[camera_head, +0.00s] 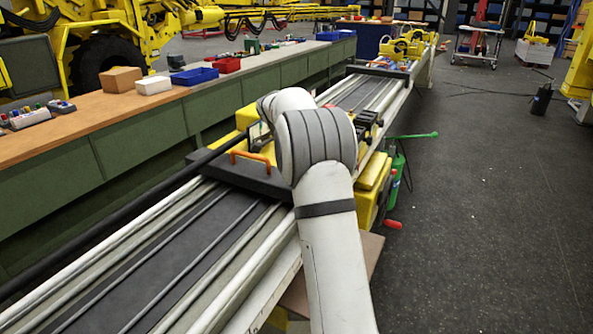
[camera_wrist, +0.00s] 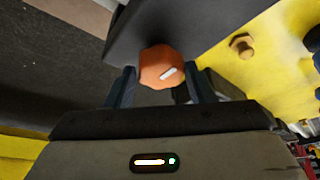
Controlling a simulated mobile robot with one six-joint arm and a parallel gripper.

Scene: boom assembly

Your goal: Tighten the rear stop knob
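In the head view my arm hides the gripper and this knob.
The long rail assembly (camera_head: 160,260) runs diagonally, with an orange handle (camera_head: 250,158) on a black crosspiece. A workbench (camera_head: 110,115) with blue bins (camera_head: 194,76) stands left. A green bottle (camera_head: 396,165) stands right of the rail. The dark floor at right is mostly clear.

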